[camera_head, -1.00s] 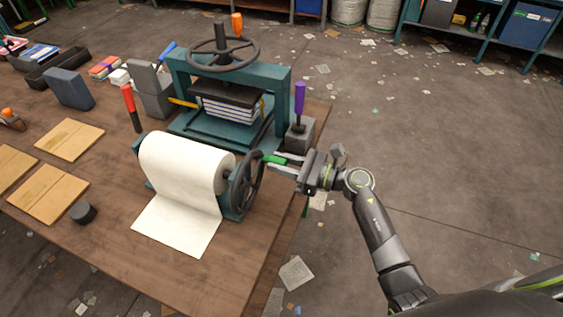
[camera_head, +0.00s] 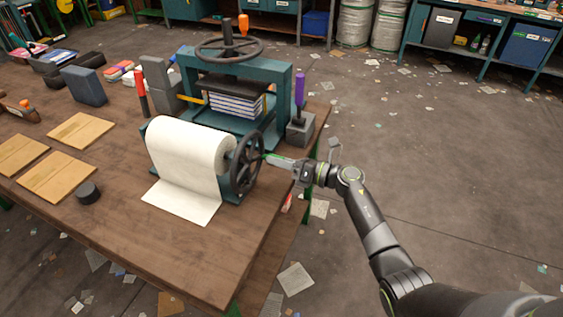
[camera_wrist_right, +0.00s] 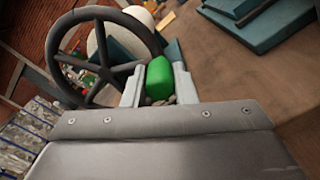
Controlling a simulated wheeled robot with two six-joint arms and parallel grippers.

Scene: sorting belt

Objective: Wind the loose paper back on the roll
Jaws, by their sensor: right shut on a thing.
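The white paper roll (camera_head: 187,143) lies in a teal stand on the wooden table. Its loose sheet (camera_head: 188,197) hangs down the front and lies flat on the tabletop. A dark spoked crank wheel (camera_head: 246,168) is at the roll's right end; it also shows in the right wrist view (camera_wrist_right: 105,70). My right gripper (camera_head: 271,159) is beside the wheel's upper right. In the right wrist view, its fingers are shut on the wheel's green handle (camera_wrist_right: 159,80). The handle is mostly hidden in the head view. My left gripper is out of view.
A teal book press (camera_head: 237,85) stands behind the roll. A grey block with a purple-handled tool (camera_head: 299,95) is near the table's right edge. Bare tabletop is in front.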

